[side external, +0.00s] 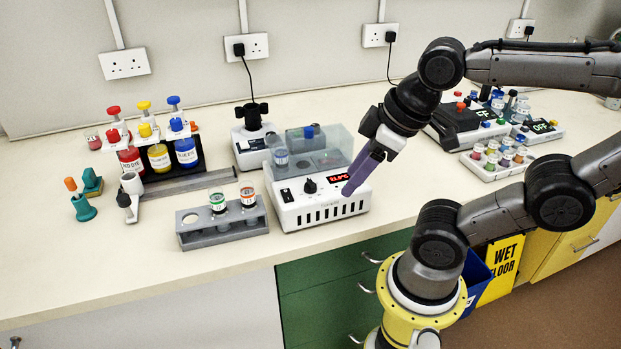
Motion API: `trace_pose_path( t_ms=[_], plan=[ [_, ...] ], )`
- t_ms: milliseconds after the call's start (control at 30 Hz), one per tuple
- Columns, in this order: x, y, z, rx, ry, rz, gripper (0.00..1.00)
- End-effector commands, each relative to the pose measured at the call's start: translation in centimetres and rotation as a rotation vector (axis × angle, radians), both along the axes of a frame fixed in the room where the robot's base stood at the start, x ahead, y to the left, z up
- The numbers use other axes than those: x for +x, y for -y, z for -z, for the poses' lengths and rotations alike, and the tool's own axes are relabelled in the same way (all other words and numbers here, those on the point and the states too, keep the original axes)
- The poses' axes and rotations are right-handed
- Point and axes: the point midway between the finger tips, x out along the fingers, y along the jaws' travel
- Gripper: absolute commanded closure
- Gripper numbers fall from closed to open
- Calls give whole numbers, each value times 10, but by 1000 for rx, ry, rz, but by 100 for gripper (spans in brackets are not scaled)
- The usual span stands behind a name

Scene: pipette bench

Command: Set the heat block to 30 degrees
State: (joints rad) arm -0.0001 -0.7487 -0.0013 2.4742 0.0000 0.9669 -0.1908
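The heat block (326,212) is a white box with a clear lid and a vented front, standing near the front edge of the bench. Its black knob (310,186) is on the front part of the top panel. A display with red digits (338,178) is right of the knob; the digits are too small and partly covered to read surely. My gripper (348,191) points down and left, its purple fingers in front of the panel's right part, right of the knob and apart from it. The fingers overlap in this view, so their opening does not show. I see nothing held.
A grey rack (222,235) with vials stands close left of the heat block. Behind it is a device with a black top (252,114). Dye bottles (159,157) stand further left. A vial tray (497,160) and devices reading OFF (540,127) are at right.

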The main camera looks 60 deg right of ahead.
Motion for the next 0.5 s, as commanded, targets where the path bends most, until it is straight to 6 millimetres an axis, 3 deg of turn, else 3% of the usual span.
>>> trace_pose_path(
  t_ms=[267,500],
  plan=[
    [26,9,-45,-164,-162,-381,36],
    [74,32,-67,-190,-337,-610,36]
  ],
)
